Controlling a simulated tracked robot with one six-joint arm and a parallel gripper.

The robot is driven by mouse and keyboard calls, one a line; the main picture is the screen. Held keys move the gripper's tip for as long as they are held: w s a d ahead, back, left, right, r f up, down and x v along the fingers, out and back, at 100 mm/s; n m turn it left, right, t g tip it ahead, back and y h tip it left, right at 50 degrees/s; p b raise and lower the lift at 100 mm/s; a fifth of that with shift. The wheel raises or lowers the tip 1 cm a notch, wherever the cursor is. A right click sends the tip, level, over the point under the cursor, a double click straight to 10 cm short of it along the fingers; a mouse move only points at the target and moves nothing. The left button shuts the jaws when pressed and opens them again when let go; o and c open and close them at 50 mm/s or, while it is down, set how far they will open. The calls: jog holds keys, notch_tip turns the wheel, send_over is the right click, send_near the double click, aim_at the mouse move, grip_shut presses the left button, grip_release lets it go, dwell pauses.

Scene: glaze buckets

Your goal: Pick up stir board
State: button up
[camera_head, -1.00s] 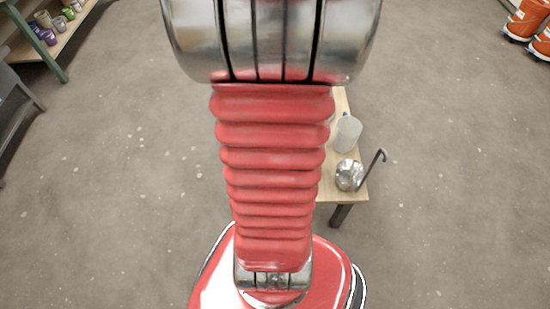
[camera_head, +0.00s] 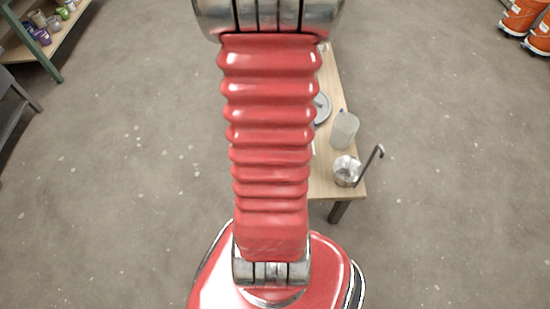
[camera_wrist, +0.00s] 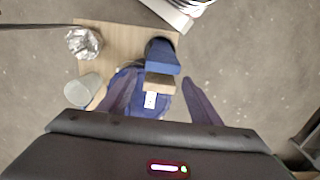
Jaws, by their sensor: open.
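In the wrist view my gripper (camera_wrist: 158,77) is open, its two dark fingers spread apart. Between and a little beyond the fingertips is a blue piece (camera_wrist: 163,57) with a tan, wood-like end (camera_wrist: 160,82). This may be the stir board, but I cannot tell for sure. Below it in the picture is a dark blue object with a white label (camera_wrist: 150,101), perhaps a bucket, partly covered by the fingers. I cannot tell whether the fingers touch anything. In the head view my arm hides the gripper and the blue piece.
A shelf with small pots (camera_head: 42,36) is at the far left. The floor between is clear.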

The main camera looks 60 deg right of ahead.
jog(key=shift+f, duration=0.1)
notch_tip(320, 180, down, 5)
dwell(0.5)
jog(key=shift+c, duration=0.6)
jog(key=c, duration=1.2)
